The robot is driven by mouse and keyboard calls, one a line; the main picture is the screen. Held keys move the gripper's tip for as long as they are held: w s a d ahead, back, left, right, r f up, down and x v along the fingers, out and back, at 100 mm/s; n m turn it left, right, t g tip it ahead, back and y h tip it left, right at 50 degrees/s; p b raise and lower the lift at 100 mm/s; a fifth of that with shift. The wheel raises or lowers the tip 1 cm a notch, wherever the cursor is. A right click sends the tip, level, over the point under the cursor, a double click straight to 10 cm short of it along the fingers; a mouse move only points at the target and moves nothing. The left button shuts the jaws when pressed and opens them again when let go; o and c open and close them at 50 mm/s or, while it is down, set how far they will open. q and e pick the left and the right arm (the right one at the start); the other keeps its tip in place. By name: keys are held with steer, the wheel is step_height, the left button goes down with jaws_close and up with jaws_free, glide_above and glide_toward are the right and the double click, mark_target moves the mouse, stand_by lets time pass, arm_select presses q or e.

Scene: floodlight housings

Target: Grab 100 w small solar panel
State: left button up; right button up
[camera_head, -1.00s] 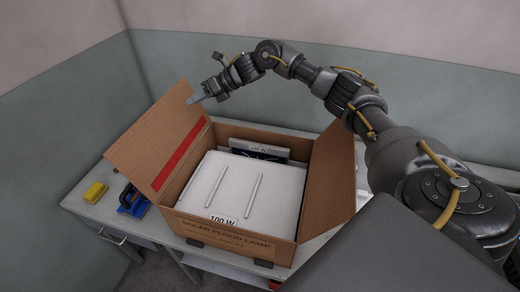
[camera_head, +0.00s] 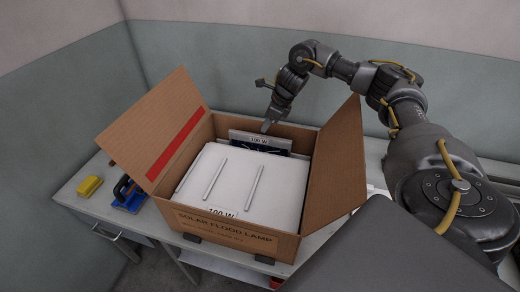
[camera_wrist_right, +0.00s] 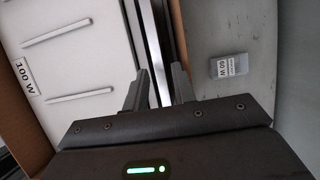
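The small solar panel (camera_head: 262,141) stands upright at the back inside the open cardboard box (camera_head: 240,243). It is dark with a pale top strip reading "100 W"; its lower part is hidden behind the white floodlight housing (camera_head: 240,180). My right gripper (camera_head: 267,124) points down at the panel's top edge. In the right wrist view, its fingers (camera_wrist_right: 160,88) are apart, one on each side of the panel's narrow edge (camera_wrist_right: 156,45). I cannot tell whether they touch it. The white housing (camera_wrist_right: 85,45) lies left of them there. My left gripper is not in view.
The box's flaps stand open, left (camera_head: 160,130) and right (camera_head: 338,165). A yellow object (camera_head: 90,186) and a blue tool (camera_head: 128,194) lie on the table left of the box. The wall rises behind.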

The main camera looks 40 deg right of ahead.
mark_target(261, 136)
steer(key=shift+w+a+f, duration=0.1)
steer(key=shift+f, duration=0.1)
steer(key=shift+a+f, duration=0.1)
steer(key=shift+f, duration=0.05)
steer(key=p+x, duration=0.2)
steer(key=x, duration=0.1)
steer(key=shift+a+f, duration=0.1)
steer(key=shift+f, duration=0.2)
steer(key=shift+w+a+f, duration=0.1)
steer(key=shift+w+f, duration=0.05)
steer(key=shift+f, duration=0.45)
jaws_close()
steer(key=shift+r, duration=0.1)
stand_by(0.4)
